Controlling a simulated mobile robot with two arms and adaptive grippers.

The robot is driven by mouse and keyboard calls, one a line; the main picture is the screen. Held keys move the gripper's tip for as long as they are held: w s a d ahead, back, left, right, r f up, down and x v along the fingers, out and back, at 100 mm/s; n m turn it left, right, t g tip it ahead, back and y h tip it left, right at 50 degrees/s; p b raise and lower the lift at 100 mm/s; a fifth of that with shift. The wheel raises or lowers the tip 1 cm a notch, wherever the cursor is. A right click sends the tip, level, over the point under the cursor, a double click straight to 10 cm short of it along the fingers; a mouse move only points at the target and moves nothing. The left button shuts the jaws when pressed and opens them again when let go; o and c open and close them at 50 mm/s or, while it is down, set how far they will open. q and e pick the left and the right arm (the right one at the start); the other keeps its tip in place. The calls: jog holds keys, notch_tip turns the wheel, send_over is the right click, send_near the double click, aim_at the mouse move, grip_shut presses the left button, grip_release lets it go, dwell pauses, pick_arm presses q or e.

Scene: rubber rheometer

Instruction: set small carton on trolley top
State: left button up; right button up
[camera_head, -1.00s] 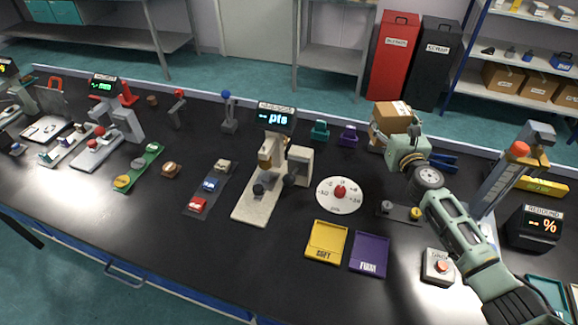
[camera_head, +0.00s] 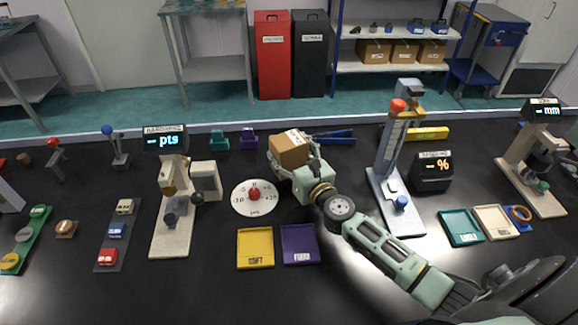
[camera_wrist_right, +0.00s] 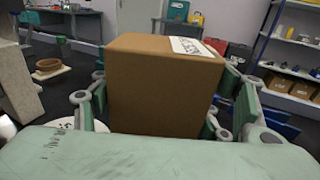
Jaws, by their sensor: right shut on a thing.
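The small brown carton (camera_head: 288,149) with a white label is held by my right gripper (camera_head: 296,166) over the back part of the black bench. In the right wrist view the carton (camera_wrist_right: 160,88) stands between the two green fingers, which press on its sides. A blue trolley (camera_head: 497,40) with a flat top stands on the floor at the back right, well away from the carton. Whether the carton's underside touches the bench is hidden. My left gripper is not in view.
The bench (camera_head: 330,285) is crowded. A rebound tester (camera_head: 393,160) and its display (camera_head: 433,171) stand right of my arm, a hardness tester (camera_head: 172,190) to the left. Red (camera_head: 272,55) and black (camera_head: 310,60) bins and a shelf (camera_head: 395,68) stand behind.

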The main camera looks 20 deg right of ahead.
aim_at(289, 164)
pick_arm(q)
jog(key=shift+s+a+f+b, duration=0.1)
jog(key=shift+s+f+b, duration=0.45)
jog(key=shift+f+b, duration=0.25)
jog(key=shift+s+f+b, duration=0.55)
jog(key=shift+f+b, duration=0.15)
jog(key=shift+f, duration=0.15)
pick_arm(e)
jog(key=shift+f, duration=2)
jog(key=shift+s, duration=0.1)
jog(key=shift+f, duration=0.2)
jog(key=o, duration=1.5)
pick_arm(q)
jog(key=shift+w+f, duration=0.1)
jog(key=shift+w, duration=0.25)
pick_arm(e)
jog(key=shift+o, duration=0.2)
jog(key=shift+r, duration=0.1)
